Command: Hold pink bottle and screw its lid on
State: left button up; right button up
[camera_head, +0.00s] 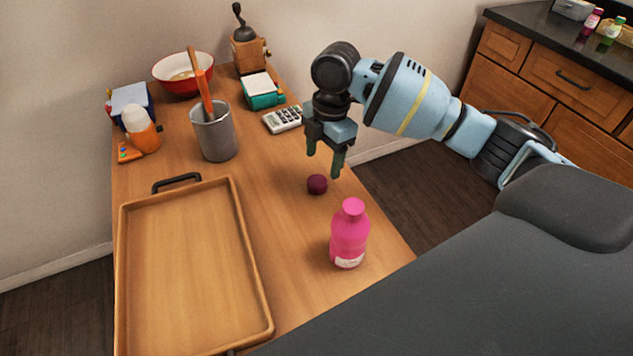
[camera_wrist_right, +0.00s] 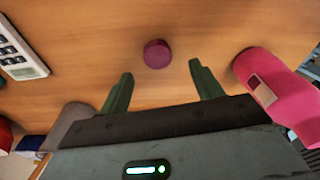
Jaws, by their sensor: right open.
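The pink bottle (camera_head: 349,236) stands upright near the right edge of the wooden table. It also shows at the right of the right wrist view (camera_wrist_right: 279,86). A small dark purple lid (camera_head: 317,184) lies on the table behind the bottle, apart from it. In the right wrist view the lid (camera_wrist_right: 157,54) sits beyond the gap between the fingers. My right gripper (camera_head: 325,163) is open and empty, pointing down above the table just behind the lid. Its two fingers (camera_wrist_right: 160,85) are spread and not touching the lid. My left gripper is not in view.
A wooden tray (camera_head: 262,290) fills the table's left front. A grey cup (camera_head: 216,138) with a wooden-handled utensil, a calculator (camera_head: 283,119), a red bowl (camera_head: 168,84) and a grinder (camera_head: 247,52) stand farther back. Bare table lies between tray and bottle.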

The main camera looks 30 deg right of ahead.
aim_at(318, 181)
jog(key=shift+a+f, duration=0.1)
jog(key=shift+f, duration=0.5)
jog(key=shift+w+a+f, duration=0.1)
jog(key=shift+a+f, duration=0.15)
jog(key=shift+f, duration=1.05)
jog(key=shift+w+a+f, duration=0.1)
jog(key=shift+a+f, duration=0.1)
jog(key=shift+f, duration=1.05)
jog(key=shift+c, duration=0.4)
jog(key=c, duration=0.9)
